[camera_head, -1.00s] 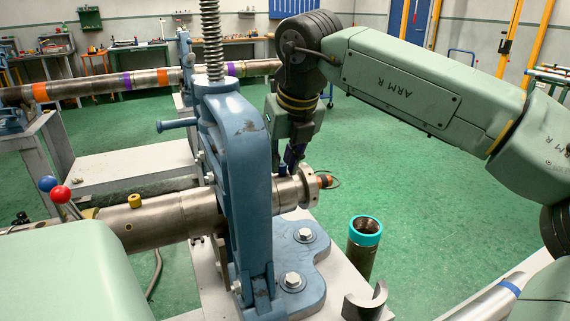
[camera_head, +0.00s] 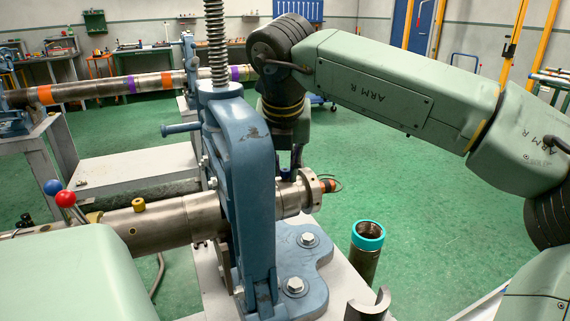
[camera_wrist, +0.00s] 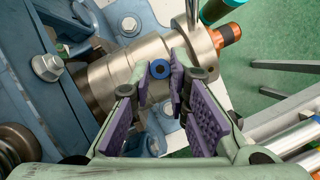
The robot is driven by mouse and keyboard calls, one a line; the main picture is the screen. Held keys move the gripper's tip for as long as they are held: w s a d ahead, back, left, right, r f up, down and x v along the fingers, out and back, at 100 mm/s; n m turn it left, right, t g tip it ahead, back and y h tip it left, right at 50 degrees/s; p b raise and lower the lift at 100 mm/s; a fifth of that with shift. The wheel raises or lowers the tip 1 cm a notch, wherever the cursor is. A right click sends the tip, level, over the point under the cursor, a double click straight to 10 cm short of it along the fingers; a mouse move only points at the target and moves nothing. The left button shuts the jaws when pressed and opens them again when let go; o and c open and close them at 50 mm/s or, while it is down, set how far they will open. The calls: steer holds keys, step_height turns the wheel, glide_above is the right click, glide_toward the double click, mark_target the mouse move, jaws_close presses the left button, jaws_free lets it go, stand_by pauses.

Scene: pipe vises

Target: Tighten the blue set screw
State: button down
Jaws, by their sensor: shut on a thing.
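The blue set screw (camera_wrist: 160,68) shows in the wrist view as a small blue ring with a dark centre. It sits on the side of a steel pipe fitting (camera_wrist: 128,66). My gripper (camera_wrist: 161,74) is shut on the screw, with a purple-padded fingertip on either side. In the head view my gripper (camera_head: 290,170) points down onto the fitting (camera_head: 289,198), just right of the blue vise frame (camera_head: 252,170). The screw cannot be made out clearly there, and its depth in the fitting cannot be told.
A collar (camera_head: 313,192) and a copper-coloured end (camera_head: 329,186) lie right of my gripper. A teal-rimmed pipe piece (camera_head: 368,235) stands upright on the bench. The vise's tall threaded spindle (camera_head: 214,40) rises close to my arm.

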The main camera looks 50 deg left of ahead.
steer(key=shift+w+r, duration=0.1)
steer(key=shift+r, duration=0.1)
steer(key=c, duration=1.8)
jaws_free()
steer(key=shift+o, duration=1.3)
steer(key=shift+f, duration=0.1)
steer(key=v, duration=1.2)
steer(key=shift+d, duration=0.1)
